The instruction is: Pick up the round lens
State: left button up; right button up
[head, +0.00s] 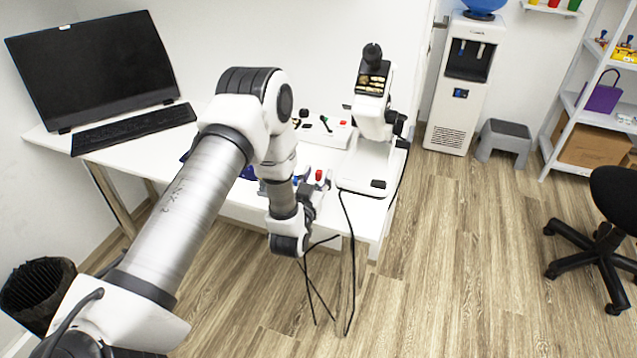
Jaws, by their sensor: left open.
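I cannot make out the round lens for sure; it may be among the small items or hidden behind my left arm. My left arm reaches in from the lower left, over the white table (230,207). My left gripper (318,188) is at the table's front part, open, and partly hidden by my own wrist. A small red piece (319,175) shows right by it. My right gripper is not in view.
A white tray (340,137) with small items lies behind my arm. A monitor (93,68) and keyboard (134,128) stand at the left. Black cables (350,270) hang off the front edge. Floor to the right is clear up to a black chair (612,215).

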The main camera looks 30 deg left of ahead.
pick_arm(q)
grip_shut()
jog(key=shift+r, duration=0.15)
